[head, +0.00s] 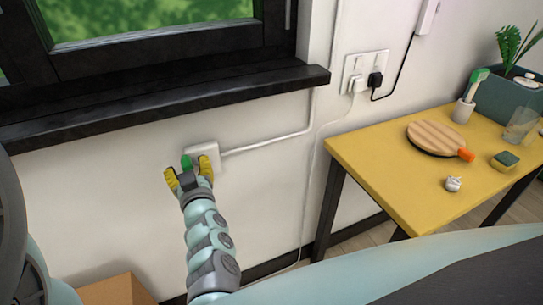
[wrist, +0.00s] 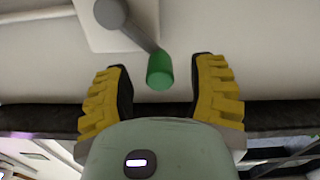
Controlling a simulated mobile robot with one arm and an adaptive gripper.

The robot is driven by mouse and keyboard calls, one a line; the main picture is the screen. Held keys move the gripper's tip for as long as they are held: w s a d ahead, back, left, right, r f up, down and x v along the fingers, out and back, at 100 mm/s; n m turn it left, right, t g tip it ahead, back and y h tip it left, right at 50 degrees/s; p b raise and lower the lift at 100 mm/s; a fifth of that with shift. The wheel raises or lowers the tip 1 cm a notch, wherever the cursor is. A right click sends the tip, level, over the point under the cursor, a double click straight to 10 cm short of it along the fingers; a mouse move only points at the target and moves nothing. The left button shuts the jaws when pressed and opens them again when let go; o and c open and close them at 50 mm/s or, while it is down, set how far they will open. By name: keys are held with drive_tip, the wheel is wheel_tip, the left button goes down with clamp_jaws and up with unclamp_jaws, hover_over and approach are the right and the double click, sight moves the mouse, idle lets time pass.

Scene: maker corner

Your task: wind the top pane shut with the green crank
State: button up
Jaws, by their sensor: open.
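The green crank (head: 186,162) sticks out from a white wall box (head: 205,152) under the window sill. In the wrist view its green knob (wrist: 160,72) hangs from a grey crank arm (wrist: 133,25), which pivots on the white box (wrist: 90,12). My gripper (head: 188,175) reaches up to it with yellow-padded fingers. In the wrist view my gripper (wrist: 162,85) is open, one finger on each side of the knob, with gaps and no contact visible. The window pane (head: 150,50) shows only its lower part in a black frame; whether it is the top pane I cannot tell.
A black window sill (head: 180,104) juts out above my gripper. A white conduit (head: 270,143) runs right from the box. A yellow table (head: 385,180) with a paddle (head: 435,138) and other items stands at right. A cardboard box (head: 115,291) is below left.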

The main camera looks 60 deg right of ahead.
drive_tip(key=shift+w+d, duration=0.35)
drive_tip(key=shift+w, duration=0.25)
drive_tip(key=shift+c, duration=0.3)
clamp_jaws()
